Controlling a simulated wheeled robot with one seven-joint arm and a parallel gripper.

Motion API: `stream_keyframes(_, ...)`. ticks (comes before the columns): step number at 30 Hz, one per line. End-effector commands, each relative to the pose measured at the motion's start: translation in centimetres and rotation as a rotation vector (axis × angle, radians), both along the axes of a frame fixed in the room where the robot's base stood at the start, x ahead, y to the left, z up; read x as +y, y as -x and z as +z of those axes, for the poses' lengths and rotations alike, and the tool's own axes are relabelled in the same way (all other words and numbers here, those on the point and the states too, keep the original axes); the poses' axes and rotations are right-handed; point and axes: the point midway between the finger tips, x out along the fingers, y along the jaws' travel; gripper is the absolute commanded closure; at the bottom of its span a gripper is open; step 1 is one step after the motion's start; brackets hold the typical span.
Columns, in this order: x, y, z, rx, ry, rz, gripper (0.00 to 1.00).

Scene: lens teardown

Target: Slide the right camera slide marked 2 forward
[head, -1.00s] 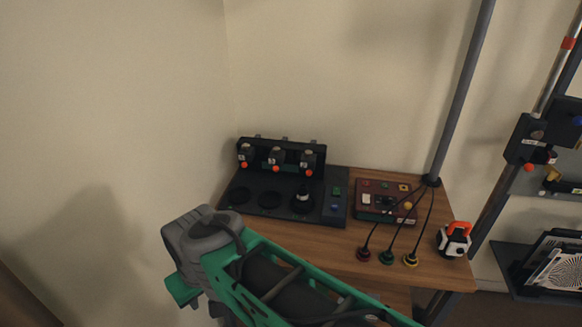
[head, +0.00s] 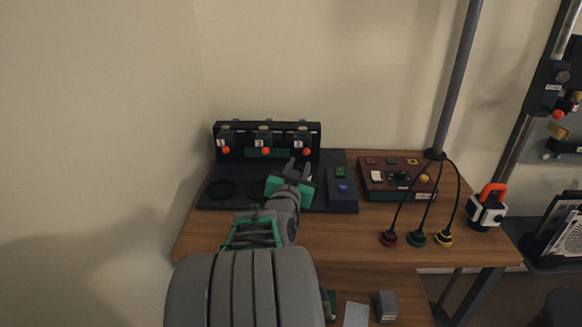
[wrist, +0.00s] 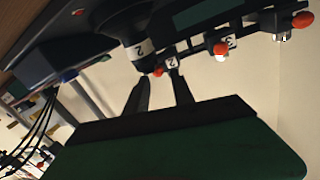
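The right camera slide marked 2 (head: 303,140) hangs on the black rack at the back, with an orange knob below its label. Left of it are the slides marked 3 (head: 263,138) and 1 (head: 226,138). My gripper (head: 298,168) is open in front of and below slide 2, apparently empty. In the wrist view, my gripper (wrist: 159,78) has its two fingers apart, pointing at the label 2 (wrist: 171,62). Whether they touch the slide cannot be told. A dark cylinder labelled 2 (wrist: 125,25) is close beside the fingers; in the head view my gripper hides it.
The black base board (head: 340,204) has ring seats, one bare at left (head: 221,189), and green and blue buttons at right. A dark red control box (head: 397,193), several cabled plugs (head: 416,238) and an orange-handled white device (head: 488,208) stand to the right. A grey pole rises behind.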

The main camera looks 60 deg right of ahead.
Motion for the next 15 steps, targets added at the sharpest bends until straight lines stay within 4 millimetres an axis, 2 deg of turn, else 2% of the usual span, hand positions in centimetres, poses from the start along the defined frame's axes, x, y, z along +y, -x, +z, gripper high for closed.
stream_keyframes(1, -0.4, 0.7, -0.3, -0.005, 0.015, -0.013, 0.70)
stream_keyframes(4, -1.2, 0.9, 0.1, -0.011, 0.029, -0.021, 0.70)
stream_keyframes(15, -7.4, -0.7, 0.1, -0.008, 0.027, -0.022, 0.70)
